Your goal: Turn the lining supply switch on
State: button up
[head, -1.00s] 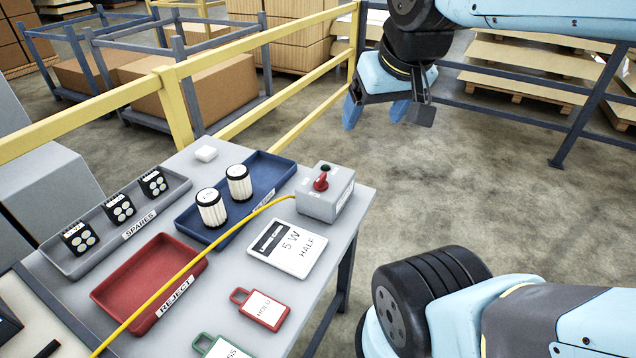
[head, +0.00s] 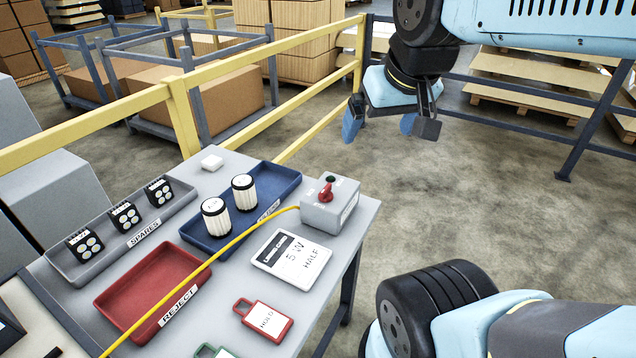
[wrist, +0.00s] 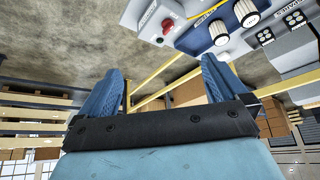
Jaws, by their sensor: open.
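The lining supply switch is a red rotary knob (head: 326,192) on top of a grey box (head: 331,213) at the table's far right corner. A small dark green spot sits behind the knob. The knob also shows in the wrist view (wrist: 168,27), near the top. My gripper (head: 379,125) is open and empty, in the air beyond the table's right edge, above and behind the switch box and apart from it. In the wrist view its two blue fingers (wrist: 160,88) are spread wide with nothing between them. The labels by the knob are too small to read.
A yellow cable (head: 236,243) runs from the box across the red reject tray (head: 120,288). A blue tray (head: 215,240) holds two white ribbed cylinders. A white card (head: 292,260) and a red tag (head: 263,320) lie near the box. A yellow rail (head: 320,108) stands behind.

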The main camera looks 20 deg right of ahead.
jog(key=shift+w, duration=0.3)
jog(key=shift+c, duration=1.4)
jog(key=w+f+n+g, duration=0.1)
jog(key=w, duration=0.3)
jog(key=w+a+f+n+g, duration=0.1)
jog(key=w+n+g, duration=0.1)
jog(key=w, duration=0.2)
jog(key=w+f+n+g, duration=0.1)
jog(key=w+f, duration=0.1)
jog(key=w, duration=0.3)
jog(key=shift+a+n+g, duration=0.2)
jog(key=shift+n+g, duration=0.1)
jog(key=shift+g, duration=0.1)
jog(key=n+g+h, duration=0.3)
jog(key=n+g, duration=0.1)
send_over(325, 187)
jog(key=w+a, duration=0.4)
notch_tip(325, 187, down, 11)
jog(key=x, duration=1.4)
jog(key=shift+d+r, duration=0.1)
jog(key=shift+c, duration=0.2)
jog(key=shift+w, duration=0.1)
jog(key=c, duration=1)
